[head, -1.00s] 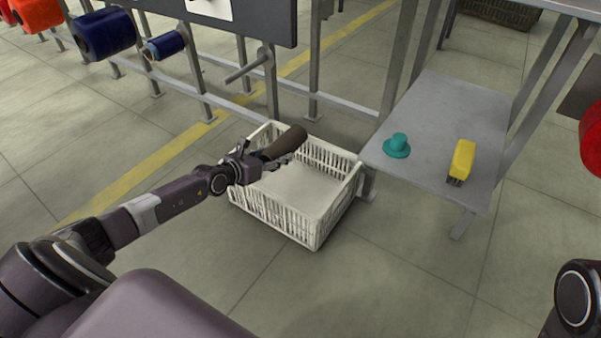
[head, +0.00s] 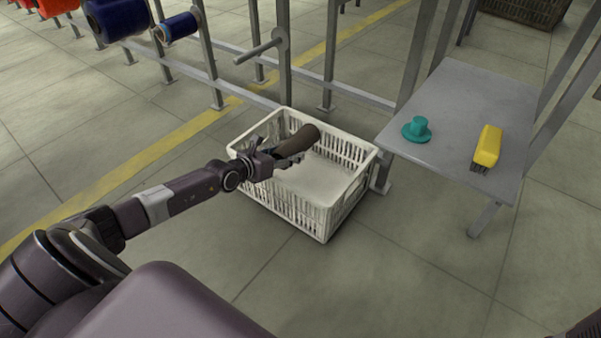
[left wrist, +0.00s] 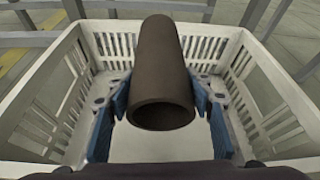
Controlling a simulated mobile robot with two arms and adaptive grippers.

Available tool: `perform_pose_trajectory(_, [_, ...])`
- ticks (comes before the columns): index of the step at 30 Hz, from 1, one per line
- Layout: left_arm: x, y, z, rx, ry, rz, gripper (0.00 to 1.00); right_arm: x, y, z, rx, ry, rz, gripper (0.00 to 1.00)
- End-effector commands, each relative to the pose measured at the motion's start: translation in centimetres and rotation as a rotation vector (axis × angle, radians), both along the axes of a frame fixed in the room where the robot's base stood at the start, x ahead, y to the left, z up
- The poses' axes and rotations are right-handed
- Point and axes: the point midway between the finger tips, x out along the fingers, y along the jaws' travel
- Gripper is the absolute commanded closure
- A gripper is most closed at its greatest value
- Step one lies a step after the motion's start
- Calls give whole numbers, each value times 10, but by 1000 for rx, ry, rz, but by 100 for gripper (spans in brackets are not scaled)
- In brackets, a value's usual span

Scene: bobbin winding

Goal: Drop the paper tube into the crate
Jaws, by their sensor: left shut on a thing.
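The paper tube (head: 298,143) is a dark brown hollow cylinder. My left gripper (head: 281,160) is shut on it, and in the head view the tube points up and to the right. The white slatted crate (head: 329,221) stands on the floor, and the tube is over its inside. In the left wrist view the tube (left wrist: 162,75) sits between the blue-padded fingers (left wrist: 163,105), its open end towards the camera. The crate walls (left wrist: 265,95) surround it there. The gap between tube and crate floor cannot be judged exactly. My right gripper is not in view.
A grey shelf (head: 455,120) right of the crate holds a teal knobbed piece (head: 417,129) and a yellow brush (head: 487,148). A metal rack with blue spools (head: 177,27) and a bare peg (head: 262,47) stands behind the crate. The floor in front is clear.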

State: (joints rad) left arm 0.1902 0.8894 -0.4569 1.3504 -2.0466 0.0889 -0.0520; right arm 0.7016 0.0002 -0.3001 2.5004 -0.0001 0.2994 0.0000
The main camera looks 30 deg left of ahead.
Motion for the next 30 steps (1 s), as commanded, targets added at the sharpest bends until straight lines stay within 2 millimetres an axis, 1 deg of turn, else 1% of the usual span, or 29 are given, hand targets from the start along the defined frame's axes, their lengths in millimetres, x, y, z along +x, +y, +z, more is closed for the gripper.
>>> perform_pose_trajectory(4, [0, 0, 1, 0, -1, 0, 77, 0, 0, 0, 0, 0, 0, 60])
perform_pose_trajectory(5, [0, 0, 1, 0, -1, 0, 50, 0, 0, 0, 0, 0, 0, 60])
perform_pose_trajectory(10, [0, 0, 1, 1, -1, 0, 31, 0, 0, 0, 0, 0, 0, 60])
perform_pose_trajectory(18, [0, 0, 0, 0, 1, 0, 31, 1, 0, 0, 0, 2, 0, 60])
perform_pose_trajectory(22, [-4, 0, 1, -2, 1, 0, 31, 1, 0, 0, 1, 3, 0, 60])
perform_pose_trajectory(26, [-15, 0, 4, -3, 3, -1, 31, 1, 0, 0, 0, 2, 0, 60])
perform_pose_trajectory(30, [-31, 3, 11, 0, 2, 0, 31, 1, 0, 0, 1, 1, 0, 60])
